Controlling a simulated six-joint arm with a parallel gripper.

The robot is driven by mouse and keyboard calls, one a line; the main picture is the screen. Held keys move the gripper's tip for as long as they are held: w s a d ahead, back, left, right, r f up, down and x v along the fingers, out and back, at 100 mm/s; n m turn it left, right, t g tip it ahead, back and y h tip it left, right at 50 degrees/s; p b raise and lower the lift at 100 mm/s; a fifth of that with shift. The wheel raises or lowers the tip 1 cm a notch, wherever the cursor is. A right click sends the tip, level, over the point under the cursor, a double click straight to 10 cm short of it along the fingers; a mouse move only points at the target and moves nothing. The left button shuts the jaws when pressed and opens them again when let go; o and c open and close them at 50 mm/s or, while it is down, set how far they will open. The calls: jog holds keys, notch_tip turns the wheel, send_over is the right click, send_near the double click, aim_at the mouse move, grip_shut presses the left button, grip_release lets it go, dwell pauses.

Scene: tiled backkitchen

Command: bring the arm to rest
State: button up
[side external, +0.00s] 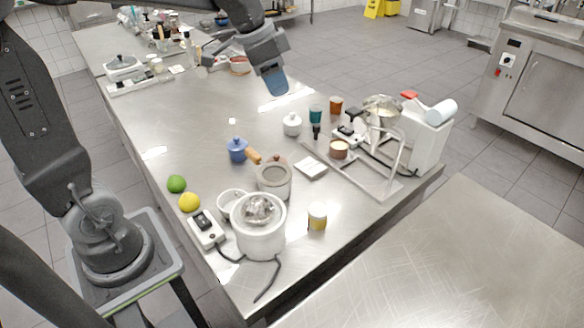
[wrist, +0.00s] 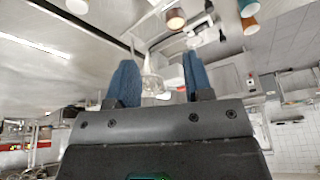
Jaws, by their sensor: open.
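My gripper (side external: 275,82) hangs in the air above the far part of the steel table (side external: 207,105) in the side view. Its blue fingers point down and no object is near them. In the wrist view my gripper (wrist: 158,82) shows two blue fingers spread apart with nothing held between them. The wrist view is tilted and shows the mixer and cups beyond the fingers.
A mixer (side external: 428,135) stands at right. The table's middle left is clear.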

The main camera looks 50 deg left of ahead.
jog(key=s+d+f+n+t, duration=0.1)
jog(key=s+d+n, duration=0.1)
jog(key=s, duration=0.7)
jog(key=s+d+f+n+t+y, duration=0.1)
jog(key=s+d+n, duration=0.2)
jog(key=s, duration=0.6)
jog(key=shift+f+y, duration=0.3)
jog(key=shift+f, duration=0.1)
